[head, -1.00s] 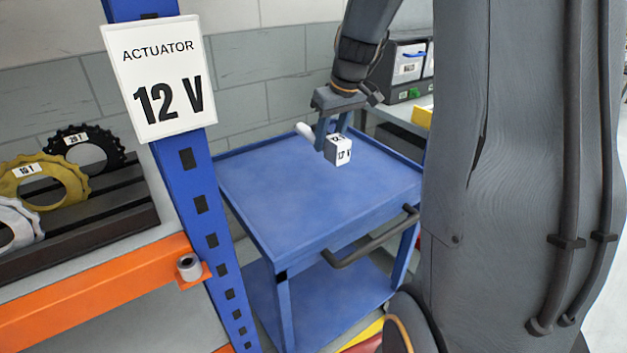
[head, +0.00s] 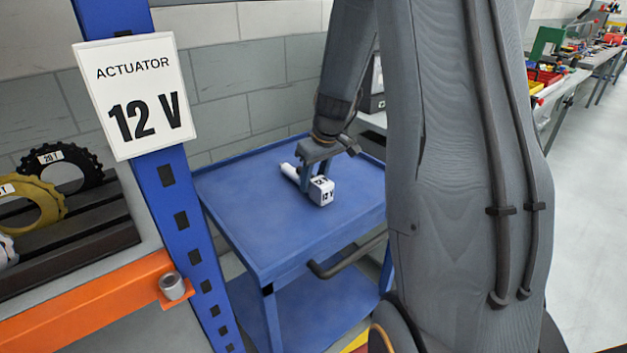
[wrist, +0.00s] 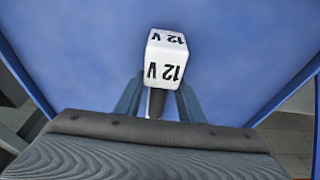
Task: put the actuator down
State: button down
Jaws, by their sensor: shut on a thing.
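The actuator (head: 321,191) is a white block marked 12 V with a white cylinder sticking out behind it to the left. My gripper (head: 311,185) is shut on it, with the fingers on either side of its body. It is low over the top of the blue cart (head: 250,222), near the middle; I cannot tell whether it touches the surface. In the wrist view the actuator (wrist: 166,62) sits between the two blue fingers (wrist: 158,97), its 12 V faces showing upside down, with blue cart surface around it.
A sign reading ACTUATOR 12 V (head: 135,95) hangs on a blue rack post (head: 181,215) at the left. Toothed rings (head: 38,203) stand on a dark rack there. The cart's handle (head: 345,258) faces front. The cart top around the actuator is clear.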

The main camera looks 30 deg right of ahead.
jog(key=shift+f, duration=0.15)
jog(key=c, duration=1.2)
grip_release()
jog(key=shift+o, duration=0.2)
jog(key=v, duration=1.1)
jog(key=shift+s+r+b, duration=0.1)
jog(key=shift+r+b, duration=0.15)
jog(key=shift+b, duration=0.1)
jog(key=shift+s+a+r, duration=0.1)
jog(key=shift+s, duration=0.1)
jog(key=s+a+f+m+g, duration=0.1)
jog(key=s+a+f, duration=0.2)
jog(key=s+a, duration=0.3)
jog(key=s+a+f+m+g, duration=0.1)
jog(key=s+a+f, duration=0.3)
jog(key=s, duration=1.1)
jog(key=a+g, duration=0.1)
jog(key=a, duration=0.2)
jog(key=shift+a+m+h, duration=0.35)
jog(key=shift+m+h, duration=0.05)
